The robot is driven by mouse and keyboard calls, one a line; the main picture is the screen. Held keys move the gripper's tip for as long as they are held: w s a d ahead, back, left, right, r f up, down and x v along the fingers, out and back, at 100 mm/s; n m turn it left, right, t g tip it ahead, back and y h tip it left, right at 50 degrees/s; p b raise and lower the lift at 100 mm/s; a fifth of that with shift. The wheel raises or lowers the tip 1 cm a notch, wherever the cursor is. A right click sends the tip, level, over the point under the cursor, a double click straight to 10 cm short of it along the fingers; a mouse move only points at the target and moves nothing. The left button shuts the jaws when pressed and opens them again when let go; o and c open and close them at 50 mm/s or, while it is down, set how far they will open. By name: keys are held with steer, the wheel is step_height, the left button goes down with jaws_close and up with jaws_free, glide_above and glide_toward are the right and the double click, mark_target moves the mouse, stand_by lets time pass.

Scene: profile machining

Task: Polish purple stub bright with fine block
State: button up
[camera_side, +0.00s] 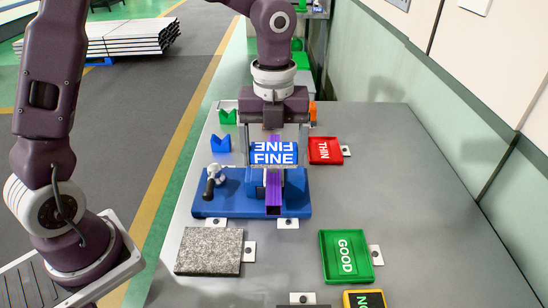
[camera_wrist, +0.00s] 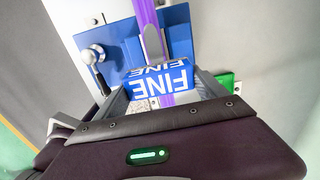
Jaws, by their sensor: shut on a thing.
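The purple stub (camera_side: 273,196) lies lengthwise in the blue vise (camera_side: 235,208), between its jaws. In the wrist view the stub (camera_wrist: 145,14) runs upward from under the block, and a pale grey patch shows on its top face. My gripper (camera_side: 274,148) is shut on the blue fine block (camera_side: 273,158), marked FINE in white. It holds the block across the top of the stub; the wrist view also shows the block (camera_wrist: 158,84) between both fingers. Whether the block's underside touches the stub is hidden.
The vise handle (camera_side: 211,184) stands up at left. A speckled stone plate (camera_side: 209,251), a green GOOD tray (camera_side: 327,267) and a partly cut-off yellow tray (camera_side: 350,300) lie in front. A red THIN tray (camera_side: 316,158) is right; green (camera_side: 227,118) and blue (camera_side: 219,144) notched blocks are left. The right tabletop is clear.

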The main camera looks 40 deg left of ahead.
steer(key=shift+r, duration=2.7)
steer(key=s+d+f, duration=0.1)
steer(key=s+f, duration=0.2)
steer(key=s, duration=0.6)
glide_above(210, 252)
step_height(210, 252, down, 6)
steer(key=shift+f, duration=3.5)
steer(key=shift+f, duration=0.15)
steer(key=o, duration=1.7)
steer(key=shift+a, duration=0.1)
